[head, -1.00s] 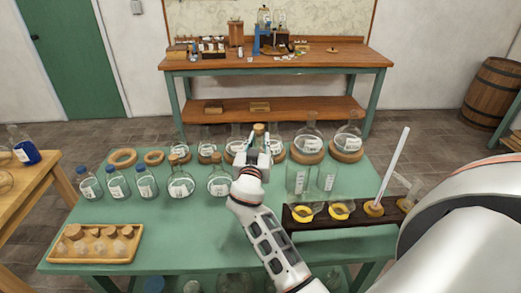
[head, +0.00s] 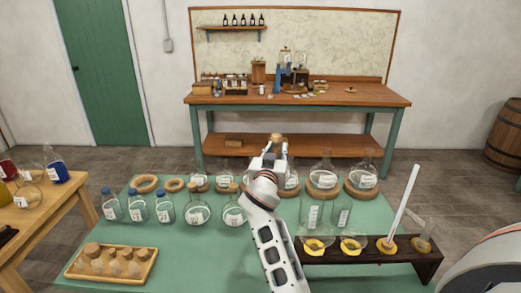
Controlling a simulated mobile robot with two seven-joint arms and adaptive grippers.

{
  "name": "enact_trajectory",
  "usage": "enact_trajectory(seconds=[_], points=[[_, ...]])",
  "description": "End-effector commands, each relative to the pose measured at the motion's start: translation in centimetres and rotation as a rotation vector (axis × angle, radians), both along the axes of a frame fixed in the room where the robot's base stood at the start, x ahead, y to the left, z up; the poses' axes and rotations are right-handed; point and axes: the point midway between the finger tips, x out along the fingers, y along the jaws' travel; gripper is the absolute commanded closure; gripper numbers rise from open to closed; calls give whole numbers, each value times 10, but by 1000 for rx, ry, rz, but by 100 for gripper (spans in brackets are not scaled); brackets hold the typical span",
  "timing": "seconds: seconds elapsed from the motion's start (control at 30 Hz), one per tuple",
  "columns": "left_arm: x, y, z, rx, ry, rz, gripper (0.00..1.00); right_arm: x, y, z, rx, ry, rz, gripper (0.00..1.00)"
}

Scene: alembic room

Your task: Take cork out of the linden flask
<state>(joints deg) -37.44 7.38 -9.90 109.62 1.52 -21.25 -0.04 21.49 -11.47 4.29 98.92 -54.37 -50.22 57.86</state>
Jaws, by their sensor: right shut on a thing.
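My right gripper (head: 275,152) is raised over the back row of flasks on the green table (head: 165,240). It is shut on a brown cork (head: 277,138), which shows above the fingertips. The cork stands higher than the necks of the flasks around it. The flask behind the gripper and wrist is mostly hidden, so I cannot tell which one is the linden flask; the labels are too small to read. My left gripper is not in view.
Round flasks on cork rings, such as one at right (head: 323,178), stand close around the gripper. Blue-capped bottles (head: 137,208) are at left. A tray of stoppers (head: 111,264) lies front left. A dark rack (head: 371,251) with funnels and a tall white rod (head: 405,200) is at right.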

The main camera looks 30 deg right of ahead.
Motion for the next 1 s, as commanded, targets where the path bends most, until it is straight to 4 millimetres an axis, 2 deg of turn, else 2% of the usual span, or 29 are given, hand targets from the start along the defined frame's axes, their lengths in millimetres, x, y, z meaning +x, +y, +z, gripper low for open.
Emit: enact_trajectory(seconds=[0.23, 0.43, 0.67, 1.0], points=[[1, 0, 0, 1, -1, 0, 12, 1, 0, 4, -1, -2, 5, 100], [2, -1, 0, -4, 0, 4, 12, -20, 6, -16, -3, 3, 60, 100], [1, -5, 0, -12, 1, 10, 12, -67, 35, -49, -4, 3, 210, 100], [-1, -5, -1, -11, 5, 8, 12, -153, 101, -82, -1, 3, 477, 100]])
